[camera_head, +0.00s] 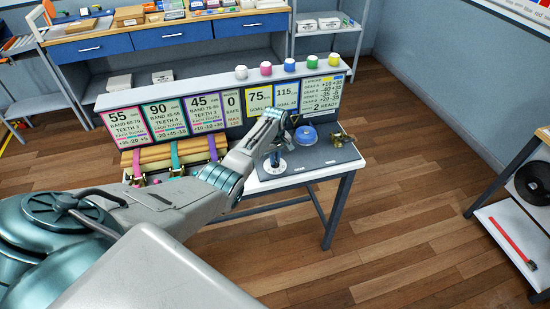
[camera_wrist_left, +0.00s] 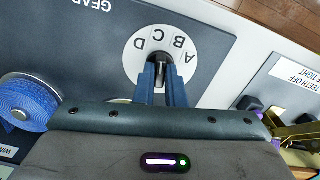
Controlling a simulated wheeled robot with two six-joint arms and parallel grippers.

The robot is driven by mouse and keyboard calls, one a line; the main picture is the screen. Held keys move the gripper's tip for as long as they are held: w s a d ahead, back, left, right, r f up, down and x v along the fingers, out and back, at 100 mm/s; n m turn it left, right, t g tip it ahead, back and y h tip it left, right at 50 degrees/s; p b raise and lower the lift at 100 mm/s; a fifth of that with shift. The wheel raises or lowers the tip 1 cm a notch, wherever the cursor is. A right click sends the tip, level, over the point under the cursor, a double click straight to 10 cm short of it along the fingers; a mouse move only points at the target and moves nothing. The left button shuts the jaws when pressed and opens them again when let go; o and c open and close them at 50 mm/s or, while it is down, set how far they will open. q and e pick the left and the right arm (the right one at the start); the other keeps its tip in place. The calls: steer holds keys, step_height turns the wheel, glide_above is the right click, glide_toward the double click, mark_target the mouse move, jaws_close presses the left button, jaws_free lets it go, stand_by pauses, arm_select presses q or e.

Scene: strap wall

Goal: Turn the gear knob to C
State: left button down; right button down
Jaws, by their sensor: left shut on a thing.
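The gear knob's white dial (camera_wrist_left: 133,62) shows in the left wrist view, upside down, with the letters D, C, B and A running from left to right along its far edge. My left gripper (camera_wrist_left: 162,72) is shut on the knob at the dial's middle, and its fingers hide most of the knob. I cannot tell which letter the knob points to. In the head view the dial (camera_head: 275,168) shows small on the dark panel at the right part of the bench, with my left gripper (camera_head: 276,158) over it. My right gripper is not in view.
A blue strap roll (camera_wrist_left: 22,100) on a spool sits beside the dial, and also shows in the head view (camera_head: 306,135). A brass device (camera_head: 340,136) stands at the bench's right end. Score boards (camera_head: 205,112) line the back.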

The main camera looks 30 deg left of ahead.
arm_select(q)
steer(key=shift+n, duration=0.6)
steer(key=c, duration=1.5)
jaws_free()
steer(key=shift+r, duration=0.5)
step_height(320, 180, up, 10)
steer(key=b, duration=0.3)
steer(key=shift+f, duration=0.15)
